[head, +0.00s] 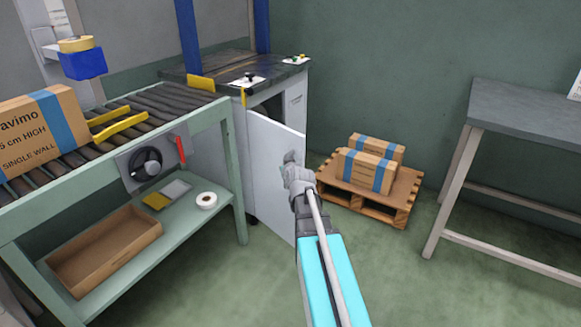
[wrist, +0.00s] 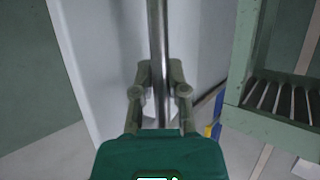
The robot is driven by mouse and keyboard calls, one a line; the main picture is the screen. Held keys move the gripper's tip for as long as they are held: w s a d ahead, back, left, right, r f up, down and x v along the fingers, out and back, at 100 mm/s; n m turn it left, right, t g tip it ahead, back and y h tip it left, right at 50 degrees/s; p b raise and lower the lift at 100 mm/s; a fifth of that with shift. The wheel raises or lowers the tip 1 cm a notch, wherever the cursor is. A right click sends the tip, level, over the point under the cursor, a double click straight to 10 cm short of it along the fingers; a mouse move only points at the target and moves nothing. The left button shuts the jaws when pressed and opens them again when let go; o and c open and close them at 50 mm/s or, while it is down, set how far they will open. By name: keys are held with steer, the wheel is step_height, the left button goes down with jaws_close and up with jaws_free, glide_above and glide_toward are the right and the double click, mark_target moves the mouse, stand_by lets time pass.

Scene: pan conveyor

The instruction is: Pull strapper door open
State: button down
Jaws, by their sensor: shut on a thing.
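The strapper (head: 236,72) stands at the end of the roller conveyor in the head view. Its white door (head: 268,170) stands partly open, with a dark gap into the cabinet above it. My gripper (head: 293,162) is at the door's right side, and the handle is hidden there. In the wrist view, my gripper (wrist: 158,70) is shut around a vertical metal bar handle (wrist: 157,28), with one finger on each side. The pale door panel (wrist: 95,60) is behind the bar.
A roller conveyor (head: 120,107) with a taped carton (head: 45,135) is on the left, above a shelf with an open box (head: 105,250). A pallet (head: 370,192) with two cartons is behind the door on the right. A grey table (head: 535,120) stands far right. Floor between is clear.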

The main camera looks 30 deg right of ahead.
steer(key=shift+w+d, duration=0.15)
steer(key=shift+d, duration=0.2)
steer(key=c, duration=0.6)
jaws_free()
steer(key=shift+d, duration=0.1)
steer(key=shift+c, duration=0.2)
steer(key=shift+s, duration=0.2)
steer(key=shift+f, duration=0.1)
steer(key=shift+s, duration=0.25)
